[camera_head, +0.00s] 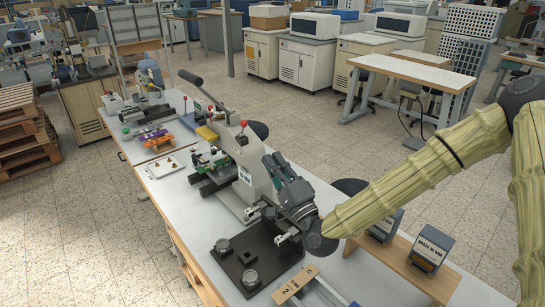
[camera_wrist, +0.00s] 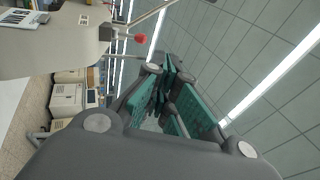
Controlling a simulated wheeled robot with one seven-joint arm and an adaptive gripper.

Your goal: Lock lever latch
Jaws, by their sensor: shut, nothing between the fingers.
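The foil stamping press (camera_head: 250,160) stands on the long workbench, with a black-gripped lever (camera_head: 204,90) raised at its top left. A small red knob (camera_head: 243,123) is on the press's upper body; a red knob (camera_wrist: 141,38) on a thin rod also shows in the wrist view. I cannot tell which part is the lever latch. My gripper (camera_head: 274,162) is beside the press's right side, fingers pointing up and left, apart from the red knob. In the wrist view its teal-padded fingers (camera_wrist: 164,98) are together with nothing held.
A black base plate (camera_head: 282,252) with metal cylinders lies in front of the press. A wooden stand with stamp blocks (camera_head: 432,249) is at the right, and a small wooden block (camera_head: 295,284) is near the front. Small coloured items (camera_head: 155,138) lie to the left.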

